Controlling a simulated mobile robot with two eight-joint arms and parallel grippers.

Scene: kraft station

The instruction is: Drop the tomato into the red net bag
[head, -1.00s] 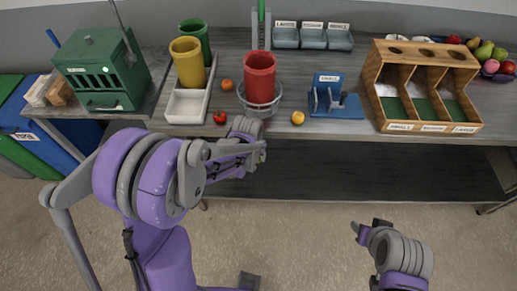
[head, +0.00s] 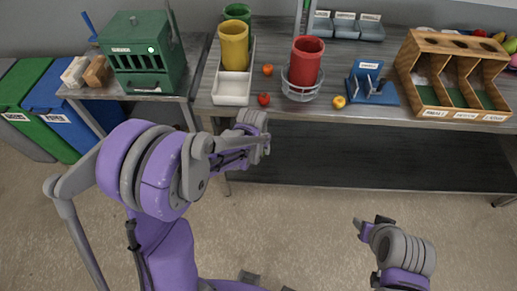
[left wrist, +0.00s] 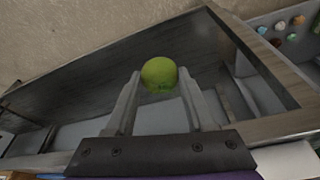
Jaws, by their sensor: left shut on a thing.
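In the left wrist view, my left gripper (left wrist: 160,95) is shut on a yellow-green round fruit (left wrist: 158,74) with a darker green patch. I cannot tell for sure that it is a tomato. In the head view, my left gripper (head: 266,145) is in front of the table's front edge, and the fruit is hidden there. A small red tomato-like fruit (head: 264,99) lies on the table near that edge. No red net bag is clearly seen; a red cylinder (head: 305,62) stands in a wire basket (head: 301,91). My right gripper (head: 372,223) is low over the floor, its jaws unclear.
The table (head: 222,110) carries a yellow cup (head: 233,45), a white tray (head: 232,90), a blue stand (head: 372,89) and a wooden divided box (head: 450,70). A green box (head: 148,60) stands left. Blue and green bins (head: 62,100) are far left. The floor in front is clear.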

